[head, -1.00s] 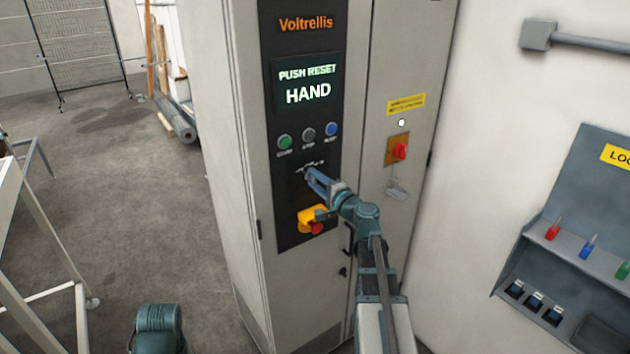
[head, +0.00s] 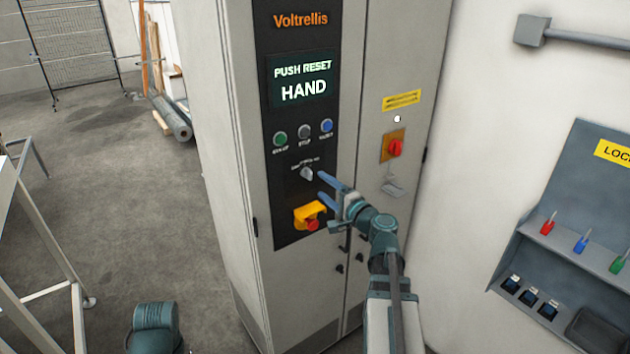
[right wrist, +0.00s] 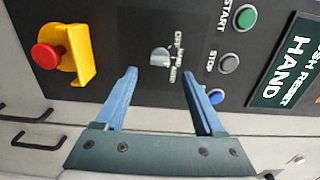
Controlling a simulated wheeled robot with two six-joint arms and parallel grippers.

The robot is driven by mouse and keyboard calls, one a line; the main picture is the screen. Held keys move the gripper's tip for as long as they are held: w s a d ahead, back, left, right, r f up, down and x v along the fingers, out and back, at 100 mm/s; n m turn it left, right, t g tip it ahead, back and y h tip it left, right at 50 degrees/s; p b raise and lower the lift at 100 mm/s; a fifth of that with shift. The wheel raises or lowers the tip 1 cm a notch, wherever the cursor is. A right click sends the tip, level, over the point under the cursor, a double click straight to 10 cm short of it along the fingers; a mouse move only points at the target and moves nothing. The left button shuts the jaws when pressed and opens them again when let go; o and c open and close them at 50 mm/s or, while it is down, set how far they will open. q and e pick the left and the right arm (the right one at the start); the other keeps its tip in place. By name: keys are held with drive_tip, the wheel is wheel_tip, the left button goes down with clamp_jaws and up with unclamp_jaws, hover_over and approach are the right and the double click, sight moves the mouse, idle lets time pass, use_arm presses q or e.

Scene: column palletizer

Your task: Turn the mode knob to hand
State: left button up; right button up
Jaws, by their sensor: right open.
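The mode knob (head: 306,173) is a small grey knob on the dark control panel, below the row of push buttons. It also shows in the right wrist view (right wrist: 160,57), ahead of my fingertips and between their lines. The display (head: 303,80) reads "PUSH RESET" and "HAND". My right gripper (head: 327,187) is open and empty, just right of the knob and apart from it. In the right wrist view its two blue fingers (right wrist: 160,75) are spread wide. The labels around the knob are too small to read surely. My left gripper is not in view.
A red emergency stop in a yellow guard (head: 311,217) sits below the knob. Green (head: 280,139), grey (head: 304,132) and blue (head: 327,126) buttons are above it. A red rotary switch (head: 395,148) is on the right door. A lockout board (head: 560,200) hangs on the right wall.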

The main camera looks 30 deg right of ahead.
sight(311, 177)
drive_tip(key=s, duration=0.6)
drive_tip(key=shift+s+d, duration=0.25)
drive_tip(key=shift+s, duration=0.1)
drive_tip(key=shift+w, duration=0.15)
drive_tip(key=w, duration=0.9)
drive_tip(key=w+a, duration=0.1)
drive_tip(key=w, duration=0.3)
drive_tip(key=shift+w, duration=0.3)
drive_tip(key=shift+s, duration=0.1)
